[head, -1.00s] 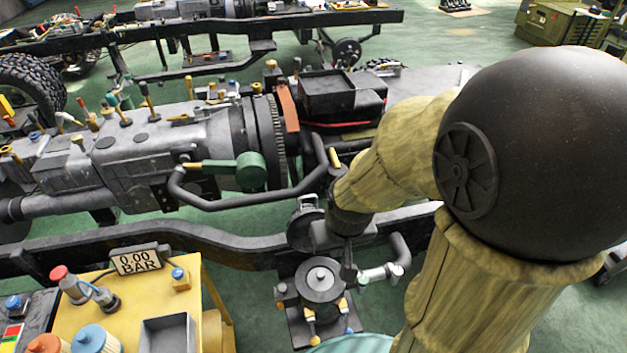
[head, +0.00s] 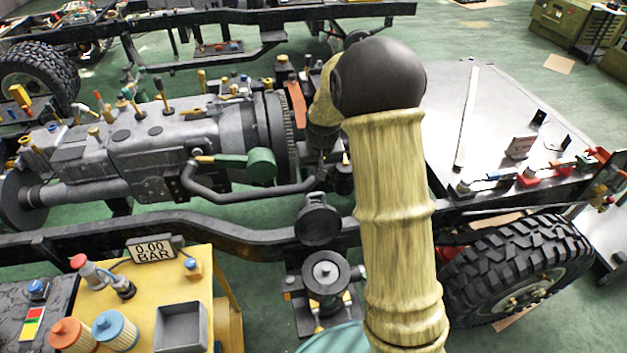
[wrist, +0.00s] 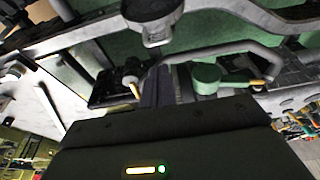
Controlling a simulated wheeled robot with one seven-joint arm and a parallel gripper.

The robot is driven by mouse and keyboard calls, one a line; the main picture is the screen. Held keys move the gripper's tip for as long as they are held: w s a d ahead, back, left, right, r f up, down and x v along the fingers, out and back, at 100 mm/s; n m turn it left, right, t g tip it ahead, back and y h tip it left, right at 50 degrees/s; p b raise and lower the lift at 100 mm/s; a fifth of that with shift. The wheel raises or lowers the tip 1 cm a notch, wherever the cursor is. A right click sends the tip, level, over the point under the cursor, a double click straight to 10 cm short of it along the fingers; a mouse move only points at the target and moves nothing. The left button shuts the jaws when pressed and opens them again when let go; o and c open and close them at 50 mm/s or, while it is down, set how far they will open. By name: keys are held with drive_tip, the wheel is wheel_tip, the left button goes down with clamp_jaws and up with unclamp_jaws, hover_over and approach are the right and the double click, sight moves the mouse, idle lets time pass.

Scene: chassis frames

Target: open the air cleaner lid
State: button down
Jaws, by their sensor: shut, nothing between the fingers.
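A round grey canister (head: 325,274), which I take for the air cleaner, stands at lower centre in the head view, with a pale centre on top. A dark round disc (head: 320,220), apparently its lid, stands tilted up behind it, its face toward the camera. A round grey part, probably one of these two, shows at the top of the wrist view (wrist: 150,22). My gripper (wrist: 160,85) is shut and empty. In the head view it is beyond the disc near the engine, mostly hidden by my arm. I cannot tell whether it touches anything.
A grey engine and gearbox (head: 150,145) with a bent pipe (head: 245,202) lies behind. A dark frame rail (head: 180,228) crosses the middle. A yellow cart (head: 215,270) with an orange (head: 72,338) and a blue filter (head: 115,331) is at lower left. A tyre (head: 510,265) is at right.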

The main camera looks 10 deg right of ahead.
drive_tip(key=w+f, duration=0.1)
drive_tip(key=w, duration=0.5)
drive_tip(key=shift+f+p, duration=0.35)
drive_tip(key=shift+f, duration=0.1)
wheel_tip(320, 180, down, 9)
drive_tip(key=s+p, duration=0.1)
drive_tip(key=p, duration=0.3)
drive_tip(key=shift+s+p, duration=0.25)
drive_tip(key=shift+p, duration=0.1)
drive_tip(key=shift+w, duration=0.1)
